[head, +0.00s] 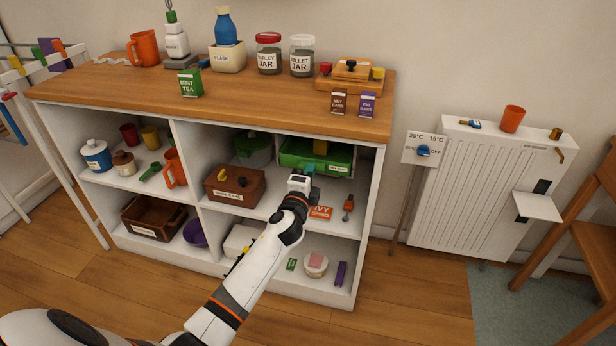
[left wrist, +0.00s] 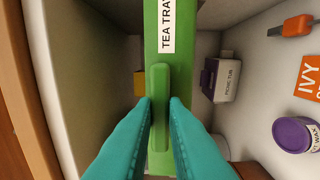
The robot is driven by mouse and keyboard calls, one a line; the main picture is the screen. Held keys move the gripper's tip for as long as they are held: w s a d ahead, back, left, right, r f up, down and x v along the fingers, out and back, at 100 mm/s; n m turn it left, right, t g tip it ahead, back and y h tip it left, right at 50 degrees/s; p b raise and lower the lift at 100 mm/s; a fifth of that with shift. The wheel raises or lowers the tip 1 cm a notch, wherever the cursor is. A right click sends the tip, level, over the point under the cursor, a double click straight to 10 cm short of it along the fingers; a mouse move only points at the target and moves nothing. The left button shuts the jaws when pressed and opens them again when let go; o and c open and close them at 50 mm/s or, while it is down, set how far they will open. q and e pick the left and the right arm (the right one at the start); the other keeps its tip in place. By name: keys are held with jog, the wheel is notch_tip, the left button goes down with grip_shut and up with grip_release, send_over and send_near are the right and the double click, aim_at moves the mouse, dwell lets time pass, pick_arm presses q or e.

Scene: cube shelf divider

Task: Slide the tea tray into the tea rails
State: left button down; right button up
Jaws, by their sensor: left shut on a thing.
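The green tea tray (head: 290,154) is high in the upper right compartment of the shelf, close under the wooden top. A yellow thing (head: 320,146) shows at it. My left gripper (head: 309,171) is at the tray's front. In the left wrist view, its teal fingers (left wrist: 159,108) are shut on the green handle of the tray (left wrist: 158,165), beside the label reading TEA TRAY. I cannot make out the tea rails clearly, nor whether the tray is seated in them. My right gripper is not in view.
A brown crate (head: 236,184) and a dark green pot (head: 254,147) stand left of the tray. An orange ivy packet (head: 321,213) and an orange-handled tool (head: 348,206) lie below it. The shelf's right side wall (head: 371,200) is close by. Jars and boxes stand on top.

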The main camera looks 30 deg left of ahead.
pick_arm(q)
jog(key=shift+w+a, duration=0.1)
jog(key=shift+w, duration=0.4)
jog(key=c, duration=1.4)
grip_release()
jog(key=shift+r, duration=0.1)
jog(key=shift+o, duration=0.2)
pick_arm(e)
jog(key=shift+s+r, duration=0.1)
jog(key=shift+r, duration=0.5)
pick_arm(q)
jog(key=shift+s, duration=0.15)
